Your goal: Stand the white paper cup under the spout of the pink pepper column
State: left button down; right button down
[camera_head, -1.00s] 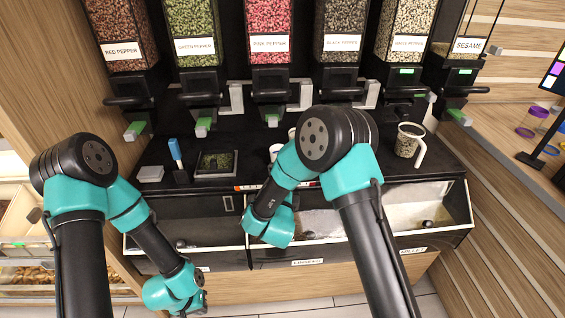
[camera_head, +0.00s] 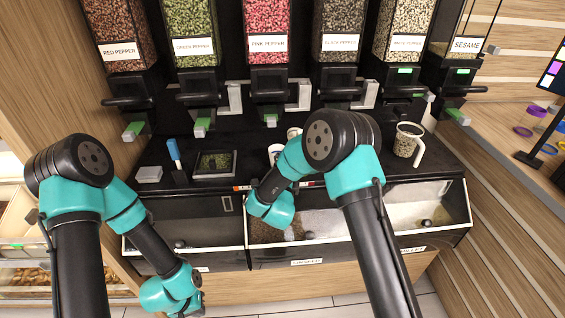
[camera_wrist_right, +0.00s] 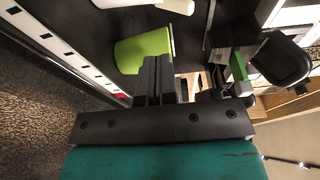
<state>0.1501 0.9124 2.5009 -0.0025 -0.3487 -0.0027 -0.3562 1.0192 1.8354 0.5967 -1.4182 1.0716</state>
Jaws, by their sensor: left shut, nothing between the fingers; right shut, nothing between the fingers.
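A white cup-like thing (camera_head: 275,151) stands on the black counter below that column, partly behind my right arm. Another white rim (camera_head: 293,132) shows just behind it; I cannot tell which is the paper cup. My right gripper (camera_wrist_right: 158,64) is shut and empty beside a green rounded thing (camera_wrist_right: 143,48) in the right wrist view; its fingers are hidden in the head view. My left gripper (camera_head: 197,284) is shut and empty, low at the left, mostly hidden by its wrist.
A white-handled container of grains (camera_head: 408,141) stands right on the counter. A small tray of green grains (camera_head: 214,164), a blue-handled tool (camera_head: 174,151) and a pale block (camera_head: 148,174) lie left. Open bins (camera_head: 340,223) line the front. Other pepper columns flank the pink one.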

jog(key=x, duration=0.3)
jog(key=w, duration=0.1)
jog(key=w+a, duration=0.1)
jog(key=w, duration=0.1)
jog(key=shift+a, duration=0.15)
jog(key=shift+w+a, duration=0.25)
jog(key=shift+w, duration=0.3)
